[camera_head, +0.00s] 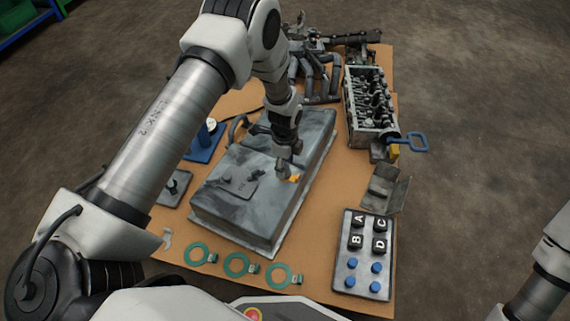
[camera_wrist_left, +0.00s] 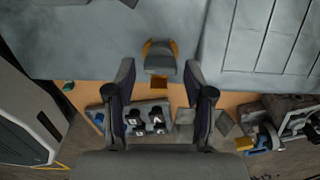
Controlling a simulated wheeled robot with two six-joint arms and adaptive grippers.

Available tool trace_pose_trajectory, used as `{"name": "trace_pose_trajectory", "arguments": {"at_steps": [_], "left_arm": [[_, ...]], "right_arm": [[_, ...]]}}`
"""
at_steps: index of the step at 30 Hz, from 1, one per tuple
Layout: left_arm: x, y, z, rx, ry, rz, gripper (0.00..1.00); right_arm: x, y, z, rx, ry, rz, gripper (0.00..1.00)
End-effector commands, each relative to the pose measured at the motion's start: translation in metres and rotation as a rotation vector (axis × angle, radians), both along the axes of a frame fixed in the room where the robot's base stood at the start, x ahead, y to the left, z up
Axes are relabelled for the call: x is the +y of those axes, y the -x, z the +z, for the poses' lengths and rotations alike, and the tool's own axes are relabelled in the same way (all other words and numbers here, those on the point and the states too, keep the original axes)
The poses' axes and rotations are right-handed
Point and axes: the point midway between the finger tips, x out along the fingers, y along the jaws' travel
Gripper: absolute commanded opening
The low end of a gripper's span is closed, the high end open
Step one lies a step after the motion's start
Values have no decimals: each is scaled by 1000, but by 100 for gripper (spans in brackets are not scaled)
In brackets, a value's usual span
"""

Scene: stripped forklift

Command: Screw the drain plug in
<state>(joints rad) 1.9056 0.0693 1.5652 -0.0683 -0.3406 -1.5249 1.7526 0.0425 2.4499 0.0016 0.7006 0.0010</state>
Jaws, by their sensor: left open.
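The large grey metal pan (camera_head: 285,206) lies on the brown work board with its flat face up. A small orange and grey piece, seemingly the drain plug (camera_head: 295,178), is on that face near its right edge. In the left wrist view the plug (camera_wrist_left: 160,60) shows as a grey block with orange sides, between and just beyond the fingertips. My left gripper (camera_head: 287,170) points down right beside it. In the wrist view its fingers (camera_wrist_left: 159,72) are spread, with a gap on each side of the plug. The right arm shows at the right edge, its gripper outside the picture.
A grey panel (camera_head: 348,268) with lettered black blocks and blue knobs lies at the front right. Green rings (camera_head: 238,264) lie along the front. A cylinder head (camera_head: 369,102) and a blue handle (camera_head: 409,141) are at the right, pipes (camera_head: 314,75) behind.

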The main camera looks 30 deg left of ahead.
Motion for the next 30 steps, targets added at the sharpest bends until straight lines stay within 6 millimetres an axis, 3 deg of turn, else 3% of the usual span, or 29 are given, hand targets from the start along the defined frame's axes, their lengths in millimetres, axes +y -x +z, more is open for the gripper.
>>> {"name": "trace_pose_trajectory", "arguments": {"at_steps": [5,13,15,16,26,30], "left_arm": [[0,0,21,0,0,0,53],[0,0,21,0,0,0,53],[0,0,21,0,0,0,78],[0,0,21,0,0,1,82],[0,0,23,-1,0,1,82],[0,-1,41,-3,0,0,82]], "right_arm": [[0,0,19,0,0,0,20],[0,0,19,0,0,0,20],[0,0,18,0,0,0,20],[0,0,18,0,0,0,20],[0,0,19,0,0,0,20],[0,0,19,0,0,0,20]]}}
